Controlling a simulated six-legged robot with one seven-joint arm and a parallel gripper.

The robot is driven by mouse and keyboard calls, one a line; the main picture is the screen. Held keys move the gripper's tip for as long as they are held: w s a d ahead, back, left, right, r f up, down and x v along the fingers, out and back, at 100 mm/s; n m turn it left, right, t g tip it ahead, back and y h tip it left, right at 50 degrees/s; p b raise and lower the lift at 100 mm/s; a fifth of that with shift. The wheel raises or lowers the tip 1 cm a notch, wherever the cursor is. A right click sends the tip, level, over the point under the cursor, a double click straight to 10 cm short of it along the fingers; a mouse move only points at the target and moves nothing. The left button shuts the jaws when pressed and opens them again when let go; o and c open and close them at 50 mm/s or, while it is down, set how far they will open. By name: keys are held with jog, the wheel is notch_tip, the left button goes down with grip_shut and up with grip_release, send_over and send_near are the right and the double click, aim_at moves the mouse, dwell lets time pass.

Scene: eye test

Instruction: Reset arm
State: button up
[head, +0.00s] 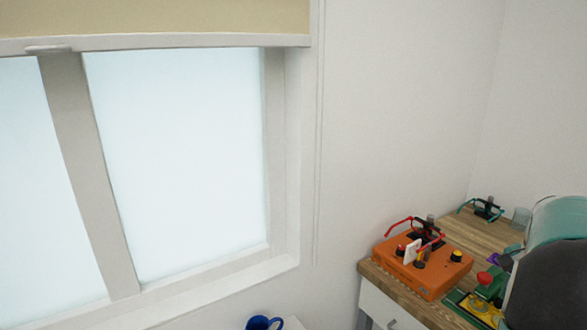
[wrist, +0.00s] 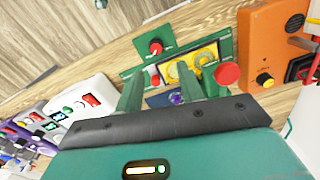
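My gripper (wrist: 172,72) shows in the wrist view as two green fingers standing apart above a dark bar and a teal housing. No object is visible between the fingertips. Behind them lies a green panel (wrist: 167,42) with yellow parts and red knobs, on a wooden worktop (wrist: 92,52). Whether the fingers touch the panel cannot be told. In the head view, a teal and dark rounded part of my arm fills the lower right edge, beside the same panel. The fingers are not clear there.
An orange box (head: 421,268) with knobs and red-framed glasses stands on the worktop. Green-framed glasses (head: 483,208) lie behind it. A white device (wrist: 88,98) and purple blocks lie left in the wrist view. A blue mug (head: 262,322) is below the window (head: 175,160).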

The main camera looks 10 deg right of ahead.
jog(key=w+a+r+n+t, duration=0.15)
jog(key=a+r+n, duration=0.25)
jog(key=a, duration=0.9)
jog(key=s+a+n+t, duration=0.1)
jog(key=s+a+n, duration=0.2)
jog(key=a, duration=0.6)
jog(key=s+a+n+t, duration=0.1)
jog(key=s+a+n, duration=0.2)
jog(key=a, duration=0.5)
jog(key=s+a+n+t, duration=0.1)
jog(key=s+a+n, duration=0.2)
jog(key=a, duration=0.6)
jog(key=shift+s+a+n, duration=0.15)
jog(key=shift+a+n, duration=0.2)
jog(key=shift+n, duration=0.85)
